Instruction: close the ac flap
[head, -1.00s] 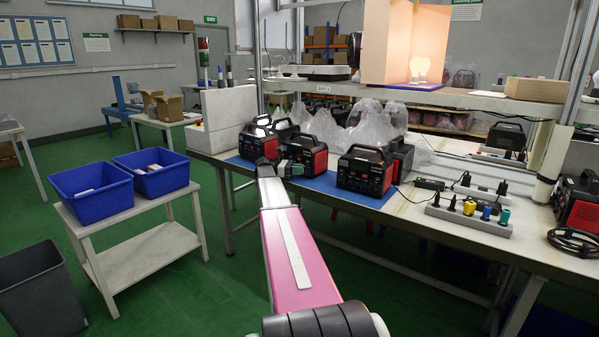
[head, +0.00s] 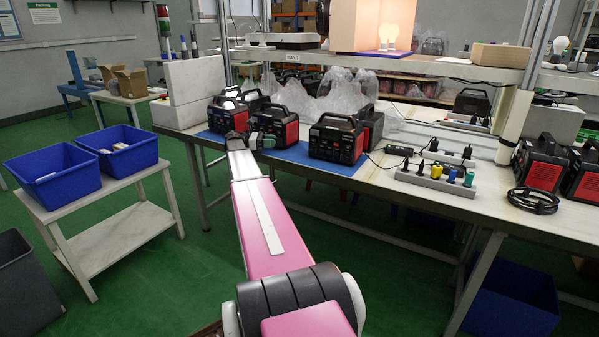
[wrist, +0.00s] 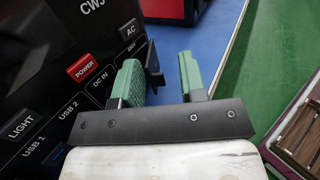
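A black power station (wrist: 60,70) fills the left of the wrist view, its panel labelled POWER, DC IN, USB, LIGHT and AC. A dark flap-like piece (wrist: 153,66) stands out from the panel near the AC label, and looks open. My gripper (wrist: 160,68) is open, its two green fingers apart with nothing gripped. The left finger is close beside the flap; I cannot tell if they touch. In the head view my gripper (head: 250,141) is in front of a red-sided power station (head: 276,124) on the blue mat (head: 300,154), hiding part of its front.
Another power station (head: 336,138) stands to the right on the mat, with plastic bags (head: 335,95) behind. A socket rack (head: 436,180) and a coiled cable (head: 533,200) lie further right on the bench. Blue bins (head: 52,176) stand on a side table at left.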

